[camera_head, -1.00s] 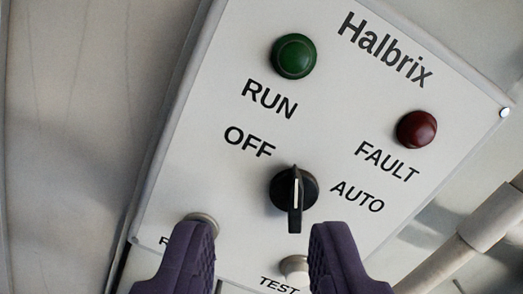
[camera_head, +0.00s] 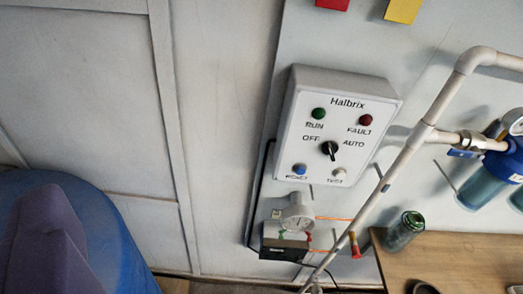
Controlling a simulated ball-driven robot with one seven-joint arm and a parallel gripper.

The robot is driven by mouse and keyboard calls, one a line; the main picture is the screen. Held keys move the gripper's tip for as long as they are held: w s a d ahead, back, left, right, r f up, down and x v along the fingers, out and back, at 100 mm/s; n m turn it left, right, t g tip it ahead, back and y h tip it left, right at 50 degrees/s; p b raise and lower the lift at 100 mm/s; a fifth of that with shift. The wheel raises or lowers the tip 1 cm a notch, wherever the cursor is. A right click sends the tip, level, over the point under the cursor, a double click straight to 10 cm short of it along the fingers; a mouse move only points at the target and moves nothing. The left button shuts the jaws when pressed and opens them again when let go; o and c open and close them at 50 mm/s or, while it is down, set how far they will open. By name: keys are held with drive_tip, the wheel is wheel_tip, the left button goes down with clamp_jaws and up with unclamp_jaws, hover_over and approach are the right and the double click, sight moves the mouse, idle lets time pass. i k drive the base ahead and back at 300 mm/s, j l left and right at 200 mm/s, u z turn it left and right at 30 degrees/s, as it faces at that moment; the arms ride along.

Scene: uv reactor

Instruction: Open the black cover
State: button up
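No part that I can surely name as the black cover shows. A small dark box (camera_head: 284,243) with a pale label is mounted low on the wall below the control panel, under a round gauge (camera_head: 297,218); I cannot tell whether it has a cover. A purple part of my gripper (camera_head: 48,245) fills the lower left corner, in front of a blue drum and well away from the dark box. Only one purple piece shows, so I cannot tell how far the fingers are apart.
The white Halbrix panel (camera_head: 333,130) has lamps, buttons and a black selector knob (camera_head: 330,149). A white pipe (camera_head: 400,160) runs diagonally in front of the wall. A blue drum (camera_head: 110,235) stands lower left. A wooden table (camera_head: 470,255) with a green jar (camera_head: 404,231) is lower right.

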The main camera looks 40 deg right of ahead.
sight(270, 250)
drive_tip(key=k+j+z, duration=0.1)
drive_tip(key=z, duration=1.1)
